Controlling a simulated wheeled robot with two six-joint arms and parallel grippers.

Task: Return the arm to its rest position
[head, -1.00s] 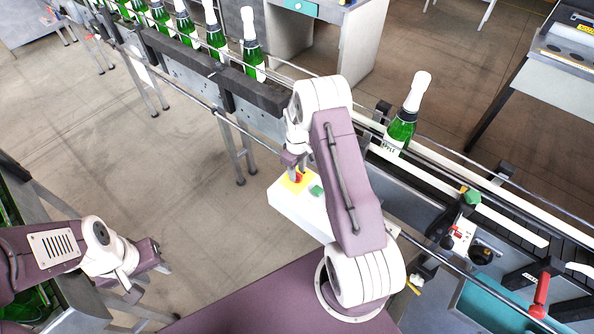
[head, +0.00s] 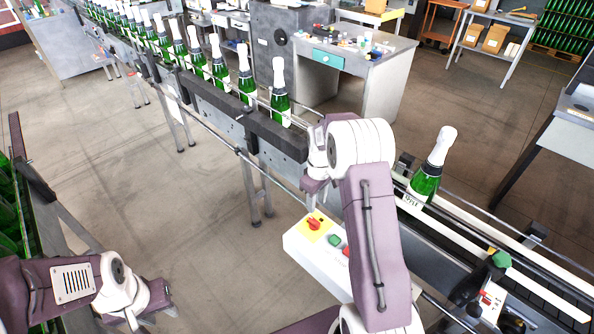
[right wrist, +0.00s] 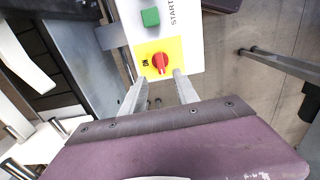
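My right arm rises in the middle of the head view. Its gripper (head: 316,184) hangs above the white control box (head: 308,252), apart from its red rotary switch (head: 313,223) on a yellow plate. In the right wrist view the two fingers (right wrist: 158,90) are apart with nothing between them. The red switch (right wrist: 160,63) shows just beyond the fingertips, and a green button (right wrist: 150,17) lies further along the box. My left gripper (head: 150,305) is at the lower left of the head view, low and clear of the bottles; its finger opening is unclear.
A conveyor (head: 275,140) carries a row of green bottles with white tops from upper left. One bottle (head: 428,175) stands apart on the right section. Bottle crates (head: 8,215) lie at the left edge. Open floor (head: 160,200) lies between. A workbench (head: 375,60) stands behind.

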